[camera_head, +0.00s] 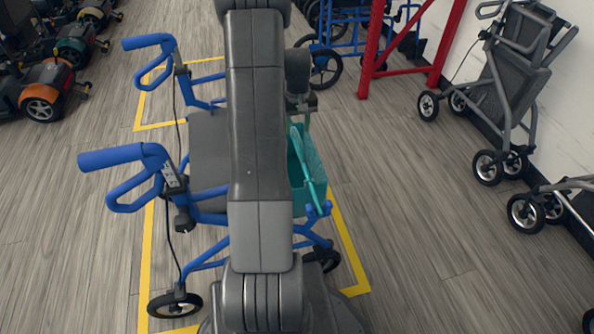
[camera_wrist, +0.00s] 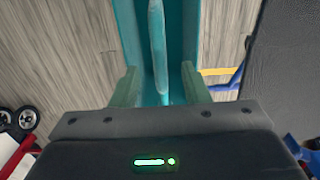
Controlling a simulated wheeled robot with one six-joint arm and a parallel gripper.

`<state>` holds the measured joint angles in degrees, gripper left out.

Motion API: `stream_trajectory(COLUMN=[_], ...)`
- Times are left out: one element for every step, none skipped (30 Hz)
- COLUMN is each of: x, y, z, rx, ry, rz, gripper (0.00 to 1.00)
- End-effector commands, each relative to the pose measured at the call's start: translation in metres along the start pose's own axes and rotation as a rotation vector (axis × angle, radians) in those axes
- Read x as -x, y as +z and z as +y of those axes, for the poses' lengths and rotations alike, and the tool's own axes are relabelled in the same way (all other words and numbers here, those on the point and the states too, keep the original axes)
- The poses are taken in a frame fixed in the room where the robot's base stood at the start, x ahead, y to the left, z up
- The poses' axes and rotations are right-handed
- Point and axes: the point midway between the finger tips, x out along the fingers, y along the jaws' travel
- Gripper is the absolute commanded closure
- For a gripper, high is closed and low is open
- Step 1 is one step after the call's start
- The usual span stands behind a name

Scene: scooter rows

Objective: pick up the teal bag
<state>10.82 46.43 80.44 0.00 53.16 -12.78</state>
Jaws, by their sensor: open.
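The teal bag (camera_head: 313,158) hangs at the right side of a blue rollator (camera_head: 207,150), partly hidden behind my arm in the head view. Its light teal strap or handle shows along its top. In the wrist view, the bag (camera_wrist: 180,35) lies under my gripper (camera_wrist: 160,82). My gripper is open, with one finger on each side of the upright handle strip (camera_wrist: 158,45). I cannot tell whether the fingers touch the bag. In the head view my arm hides most of my gripper.
The rollator stands within a yellow floor outline (camera_head: 145,240). A red frame (camera_head: 410,75) and a blue wheelchair (camera_head: 350,30) are behind. Folded grey walkers (camera_head: 510,75) line the right wall. Scooters (camera_head: 45,90) stand at the far left. Floor right of the rollator is clear.

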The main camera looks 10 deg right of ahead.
Motion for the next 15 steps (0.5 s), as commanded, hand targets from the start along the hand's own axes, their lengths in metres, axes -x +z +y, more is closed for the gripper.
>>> stream_trajectory(x=[-0.011, -0.015, -0.018, -0.021, -0.022, -0.024, -0.025, -0.026, -0.028, -0.031, -0.034, -0.039, -0.043, -0.048, -0.055], y=[0.001, 0.000, 0.000, 0.000, 0.000, 0.000, 0.000, 0.000, 0.000, 0.000, 0.001, 0.001, 0.001, 0.002, 0.002], z=[0.000, 0.000, 0.000, 0.000, 0.000, 0.000, 0.000, 0.000, 0.000, 0.000, 0.000, 0.000, 0.000, 0.000, 0.000], rx=[0.000, 0.000, 0.000, 0.000, 0.000, 0.000, 0.000, 0.000, 0.000, 0.000, 0.000, 0.000, 0.000, 0.000, 0.000], ry=[-0.001, 0.000, 0.000, 0.000, 0.000, 0.000, 0.000, 0.000, 0.000, 0.000, 0.000, 0.000, 0.000, 0.000, 0.000], rz=[-0.003, -0.002, -0.001, 0.000, 0.000, 0.000, 0.000, 0.000, 0.000, 0.000, 0.000, -0.001, -0.001, -0.001, -0.002], gripper=[0.58, 0.58, 0.58, 0.58, 0.58, 0.58, 0.58, 0.58, 0.58, 0.58, 0.58, 0.58, 0.58, 0.58, 0.58])
